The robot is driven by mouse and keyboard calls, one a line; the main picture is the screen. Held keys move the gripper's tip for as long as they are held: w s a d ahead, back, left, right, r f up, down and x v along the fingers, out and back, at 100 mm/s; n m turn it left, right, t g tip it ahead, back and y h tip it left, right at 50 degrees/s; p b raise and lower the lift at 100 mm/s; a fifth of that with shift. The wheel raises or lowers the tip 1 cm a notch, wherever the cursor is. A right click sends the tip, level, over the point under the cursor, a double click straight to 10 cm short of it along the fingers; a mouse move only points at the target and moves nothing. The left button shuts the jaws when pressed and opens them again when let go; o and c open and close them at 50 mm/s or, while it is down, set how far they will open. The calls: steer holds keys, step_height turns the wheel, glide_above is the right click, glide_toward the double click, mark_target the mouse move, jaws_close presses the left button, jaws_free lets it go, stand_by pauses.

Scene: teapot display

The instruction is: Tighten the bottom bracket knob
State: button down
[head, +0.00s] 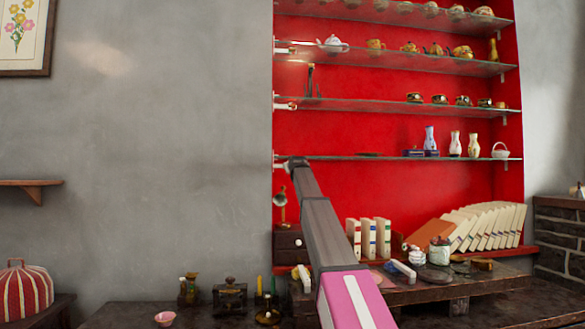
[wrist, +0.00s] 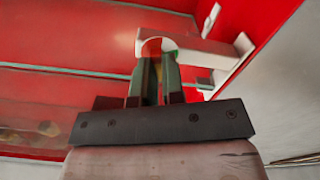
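In the head view my arm reaches up to the left end of the lowest glass shelf (head: 385,158). My gripper (head: 288,163) is small and dark there, at the bottom bracket (head: 278,158), which my arm partly covers. In the wrist view the white bracket (wrist: 200,50) runs left from the wall edge. Its rounded left end, with a reddish-brown face, is the knob (wrist: 152,46). My gripper (wrist: 156,62) has its two dark green fingers close together, with a narrow gap, at this knob. The fingertips overlap the knob's lower part; whether they press on it is unclear.
Upper brackets (head: 285,106) and shelves with teapots (head: 332,44) and vases (head: 430,138) are above. Books (head: 368,238) and jars (head: 440,250) stand on the counter under my arm.

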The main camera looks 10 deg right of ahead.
steer(key=shift+m, duration=0.4)
steer(key=m, duration=2)
steer(key=shift+d+f, duration=0.2)
steer(key=shift+m, duration=0.3)
steer(key=c, duration=1.2)
jaws_free()
steer(key=shift+s, duration=0.1)
